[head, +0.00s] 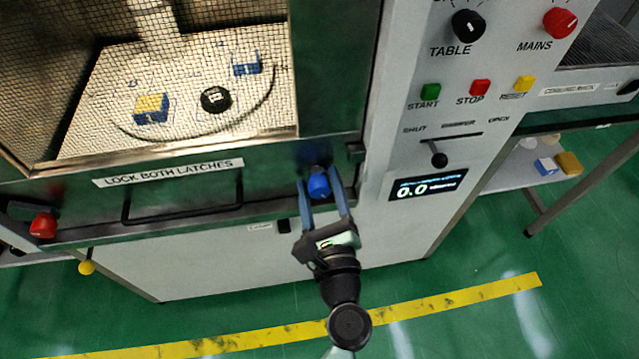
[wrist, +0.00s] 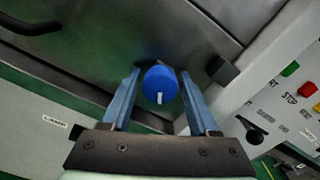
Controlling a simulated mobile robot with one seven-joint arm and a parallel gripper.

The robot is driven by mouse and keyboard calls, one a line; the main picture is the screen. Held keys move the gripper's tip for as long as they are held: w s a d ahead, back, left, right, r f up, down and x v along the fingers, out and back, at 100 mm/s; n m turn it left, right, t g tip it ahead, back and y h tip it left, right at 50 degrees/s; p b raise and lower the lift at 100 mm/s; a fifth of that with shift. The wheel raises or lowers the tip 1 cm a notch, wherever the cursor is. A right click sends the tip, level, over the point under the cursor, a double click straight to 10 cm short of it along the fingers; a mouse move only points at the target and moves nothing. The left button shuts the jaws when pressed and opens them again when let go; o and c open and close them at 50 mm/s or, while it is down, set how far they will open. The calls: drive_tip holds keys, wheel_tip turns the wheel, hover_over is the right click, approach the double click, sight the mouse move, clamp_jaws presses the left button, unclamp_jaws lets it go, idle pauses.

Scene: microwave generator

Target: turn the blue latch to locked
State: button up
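The blue latch (head: 319,186) is a round knob at the lower right of the microwave door. In the wrist view the blue latch (wrist: 160,84) shows a white mark at its lower edge, pointing toward my gripper. My gripper (head: 321,190) has its two blue-grey fingers on either side of the knob. In the wrist view my gripper (wrist: 160,88) is open, with a gap visible between the knob and each finger. A dark catch piece (wrist: 222,70) sits to the right of the knob on the frame. The red latch (head: 43,225) is at the lower left of the door.
The door handle (head: 182,213) lies left of the blue latch, below a "LOCK BOTH LATCHES" label (head: 168,172). The control panel (head: 400,140) with buttons, a black slider knob (head: 439,160) and a display (head: 427,187) is to the right.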

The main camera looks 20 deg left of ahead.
clamp_jaws()
drive_tip(key=shift+f+n, duration=0.1)
drive_tip(key=shift+n, duration=0.2)
drive_tip(key=n+b, duration=0.2)
drive_tip(key=n, duration=0.1)
drive_tip(key=shift+f, duration=0.1)
drive_tip(key=n+b, duration=0.3)
drive_tip(key=n, duration=0.2)
drive_tip(key=shift+n+b, duration=0.35)
drive_tip(key=shift+n, duration=0.05)
drive_tip(key=n+b, duration=0.3)
drive_tip(key=n, duration=0.1)
drive_tip(key=shift+n, duration=0.3)
drive_tip(key=shift+n+b, duration=1.15)
drive_tip(key=shift+n, duration=0.75)
